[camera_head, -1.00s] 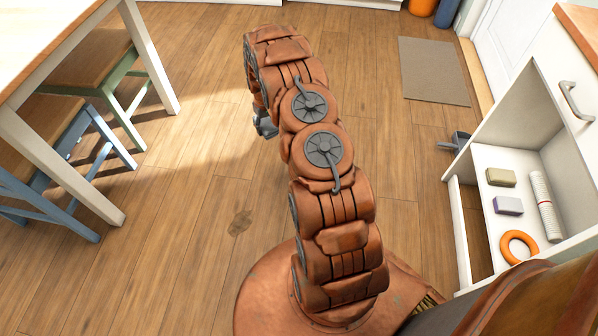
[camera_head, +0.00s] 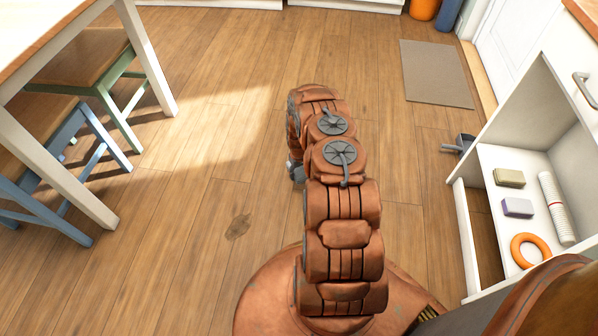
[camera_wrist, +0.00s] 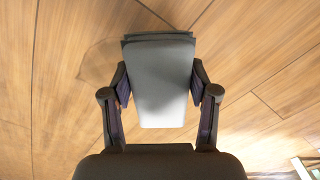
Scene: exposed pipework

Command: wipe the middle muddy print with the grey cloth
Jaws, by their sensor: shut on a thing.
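In the head view one dark muddy print (camera_head: 238,227) lies on the floor left of my arm's base. The gripper (camera_head: 297,171) shows only as a small grey part left of my arm, and the cloth is hidden there. I cannot tell which print is the middle one.
A table (camera_head: 85,180) with a green stool (camera_head: 95,70) and a blue stool (camera_head: 75,145) stands at left. An open white cabinet (camera_head: 490,215) at right holds sponges, a roll and an orange ring (camera_head: 528,250). A mat (camera_head: 436,73) lies far right. Floor between is clear.

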